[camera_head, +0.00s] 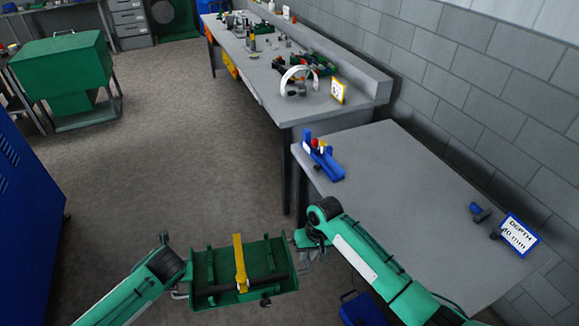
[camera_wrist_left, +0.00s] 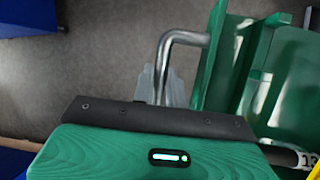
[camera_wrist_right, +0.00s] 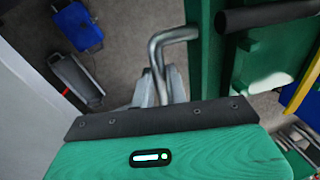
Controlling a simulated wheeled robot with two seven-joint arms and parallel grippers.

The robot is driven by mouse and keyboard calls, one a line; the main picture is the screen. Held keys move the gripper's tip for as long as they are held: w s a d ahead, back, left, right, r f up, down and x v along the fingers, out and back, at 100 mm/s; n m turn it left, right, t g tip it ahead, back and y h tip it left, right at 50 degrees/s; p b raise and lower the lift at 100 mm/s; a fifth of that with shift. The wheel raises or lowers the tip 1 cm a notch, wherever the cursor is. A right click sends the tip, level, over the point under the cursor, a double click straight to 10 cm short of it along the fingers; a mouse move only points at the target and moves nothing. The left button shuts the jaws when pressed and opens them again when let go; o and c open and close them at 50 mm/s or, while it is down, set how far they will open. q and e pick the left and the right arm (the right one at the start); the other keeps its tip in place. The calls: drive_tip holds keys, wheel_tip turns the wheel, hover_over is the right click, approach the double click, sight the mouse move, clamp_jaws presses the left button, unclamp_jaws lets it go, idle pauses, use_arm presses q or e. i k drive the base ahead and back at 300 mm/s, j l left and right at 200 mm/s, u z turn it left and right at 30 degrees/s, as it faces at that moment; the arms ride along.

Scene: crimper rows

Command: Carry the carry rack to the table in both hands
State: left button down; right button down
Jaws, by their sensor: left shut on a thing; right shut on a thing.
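The carry rack is a green open tray (camera_head: 221,265) with a yellow upright piece (camera_head: 240,262) and a dark bar inside. It hangs over the floor at the bottom of the head view, left of the grey table (camera_head: 400,185). My left gripper (camera_wrist_left: 165,85) is shut on the bent metal handle at one end of the rack. My right gripper (camera_wrist_right: 160,85) is shut on the matching metal handle at the other end. The rack looks roughly level. In the head view the left handle shows only in part.
The table's middle is clear. A crowded long bench (camera_head: 262,75) stands behind. A blue cabinet (camera_head: 25,195) is at left.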

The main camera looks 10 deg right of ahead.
sight(429, 227)
drive_tip(key=i+z, duration=0.25)
drive_tip(key=z, duration=0.15)
drive_tip(key=i+z, duration=0.25)
drive_tip(key=z, duration=0.2)
drive_tip(key=i+z, duration=0.15)
drive_tip(key=z, duration=0.25)
drive_tip(key=i+z, duration=0.15)
drive_tip(key=z, duration=0.25)
drive_tip(key=i+j+z, duration=0.2)
drive_tip(key=z, duration=0.25)
drive_tip(key=i+j, duration=0.1)
drive_tip(key=i, duration=0.15)
